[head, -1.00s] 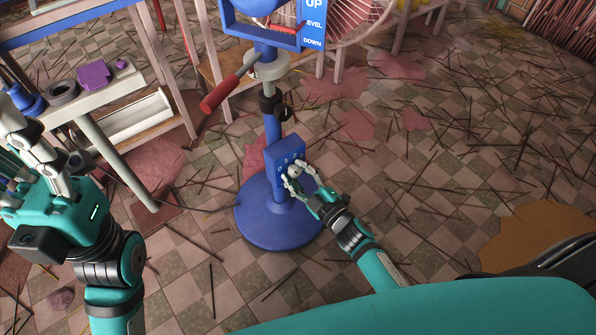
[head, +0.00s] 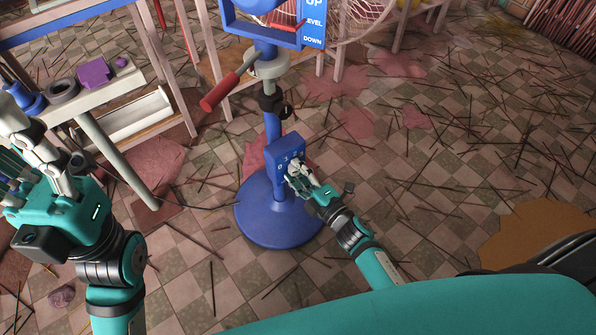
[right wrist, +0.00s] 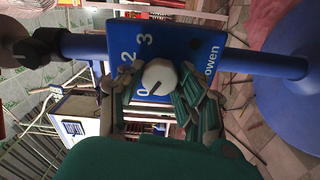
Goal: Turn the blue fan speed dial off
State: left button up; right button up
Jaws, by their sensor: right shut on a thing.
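The blue fan stand (head: 273,130) rises from a round blue base (head: 279,222). Its blue control box (head: 284,150) has a white dial (right wrist: 159,76) with marks 0, 2 and 3 readable around it in the right wrist view. The dial's pointer direction is hard to tell. My right gripper (head: 297,170) is at the front of the box, its fingers on both sides of the dial and shut on it; it also shows in the right wrist view (right wrist: 158,95). My left gripper (head: 40,150) is at the left edge, partly cut off, away from the fan.
A red-handled lever (head: 221,92) sticks out left of the stand above the box. A pale table (head: 110,97) with small purple and dark items stands at left. Thin sticks and reddish powder patches (head: 398,64) litter the tiled floor.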

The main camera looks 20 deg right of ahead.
dwell(0.3)
jog(key=o, duration=1.2)
jog(key=shift+c, duration=0.2)
jog(key=v, duration=1.2)
jog(key=shift+r, duration=0.1)
